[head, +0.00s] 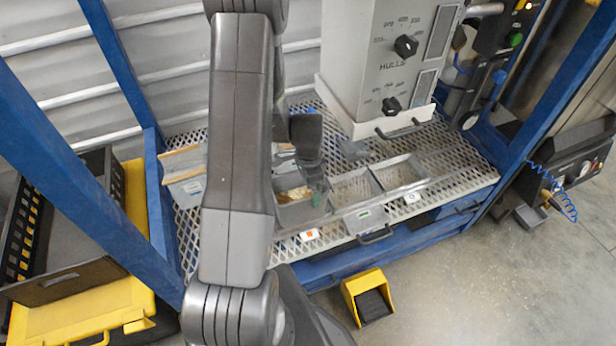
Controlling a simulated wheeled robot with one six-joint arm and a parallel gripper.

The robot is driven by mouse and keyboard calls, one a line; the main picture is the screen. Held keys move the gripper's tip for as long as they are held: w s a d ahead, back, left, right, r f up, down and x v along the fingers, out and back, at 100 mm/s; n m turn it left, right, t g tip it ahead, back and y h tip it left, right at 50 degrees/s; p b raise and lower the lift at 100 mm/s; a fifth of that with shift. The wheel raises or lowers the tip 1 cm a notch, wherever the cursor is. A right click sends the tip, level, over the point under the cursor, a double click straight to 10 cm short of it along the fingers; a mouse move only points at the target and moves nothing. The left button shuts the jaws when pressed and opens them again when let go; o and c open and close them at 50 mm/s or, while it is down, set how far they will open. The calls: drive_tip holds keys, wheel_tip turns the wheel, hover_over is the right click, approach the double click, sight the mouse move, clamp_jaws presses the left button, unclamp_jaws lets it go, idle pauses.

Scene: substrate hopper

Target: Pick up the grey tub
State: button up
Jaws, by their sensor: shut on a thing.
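A small grey tub (294,213) shows just right of my arm, at the left end of a row of bins on the mesh shelf. Something brown and pale lies around its back edge. My gripper (317,190) points down at the tub's right side and is shut on it. My arm hides the tub's left part, and the exact grip is too small to make out. I cannot tell whether the tub rests on the shelf or is slightly raised.
Two clear-sided bins (354,189) stand right of the tub. A grey hopper with knobs (392,70) hangs above the mesh shelf (455,150). Blue posts (128,85) flank the bench. A yellow pedal (368,296) is on the floor, and a black crate (70,280) is at left.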

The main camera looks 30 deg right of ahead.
drive_tip(key=s+a+b, duration=0.1)
drive_tip(key=s+a, duration=0.1)
drive_tip(key=s, duration=0.4)
drive_tip(key=s+a+b, duration=0.1)
drive_tip(key=s+a, duration=0.2)
drive_tip(key=s, duration=0.4)
drive_tip(key=shift+a, duration=0.3)
drive_tip(key=shift+s, duration=0.15)
